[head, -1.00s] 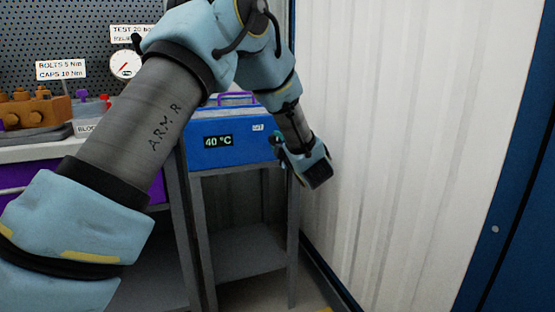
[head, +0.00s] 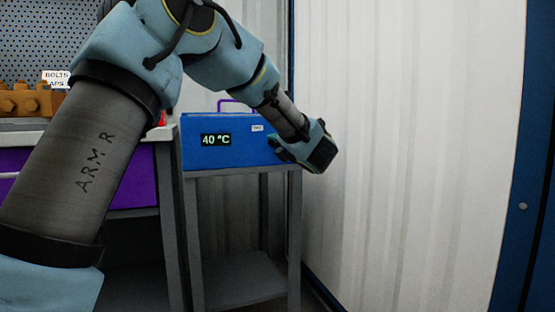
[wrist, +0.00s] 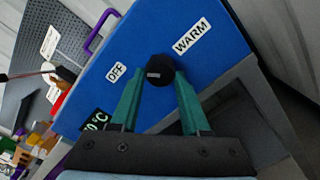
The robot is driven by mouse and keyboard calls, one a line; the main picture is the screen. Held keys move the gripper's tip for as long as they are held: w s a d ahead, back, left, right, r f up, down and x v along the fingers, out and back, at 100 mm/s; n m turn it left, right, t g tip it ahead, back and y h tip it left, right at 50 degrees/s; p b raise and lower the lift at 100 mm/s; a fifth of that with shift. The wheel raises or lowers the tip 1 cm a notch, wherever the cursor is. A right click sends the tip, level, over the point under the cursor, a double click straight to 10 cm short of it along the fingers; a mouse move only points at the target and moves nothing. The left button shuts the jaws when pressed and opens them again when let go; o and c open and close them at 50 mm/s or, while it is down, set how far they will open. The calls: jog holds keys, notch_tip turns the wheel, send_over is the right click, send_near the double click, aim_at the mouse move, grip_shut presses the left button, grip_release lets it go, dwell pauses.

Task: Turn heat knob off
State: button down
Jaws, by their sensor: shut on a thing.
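The heat knob (wrist: 159,70) is a black round knob on the front of the blue heater box (head: 228,154). It shows in the wrist view between an OFF label (wrist: 116,72) and a WARM label (wrist: 192,38). A pale mark on the knob's face lies toward the OFF side. My gripper (wrist: 158,76) is shut on the knob, with a green finger at each side. In the head view the knob is hidden behind my gripper at the box's right end. The box's display (head: 215,140) reads 40 °C.
The box stands on a grey metal stand (head: 240,174) beside a bench with a purple drawer (head: 132,184). A white corrugated wall (head: 410,150) rises close to the right of my gripper. A purple handle (head: 236,104) tops the box.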

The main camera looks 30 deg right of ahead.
jog(key=shift+f+n+b, duration=0.25)
jog(key=shift+n+b, duration=0.25)
jog(key=shift+b, duration=0.2)
jog(key=shift+r, duration=0.15)
jog(key=shift+c, duration=1.9)
grip_release()
jog(key=s+a+p, duration=0.1)
jog(key=s, duration=0.9)
jog(key=shift+s+a+p, duration=0.15)
jog(key=shift+s+p, duration=0.15)
jog(key=shift+s, duration=0.1)
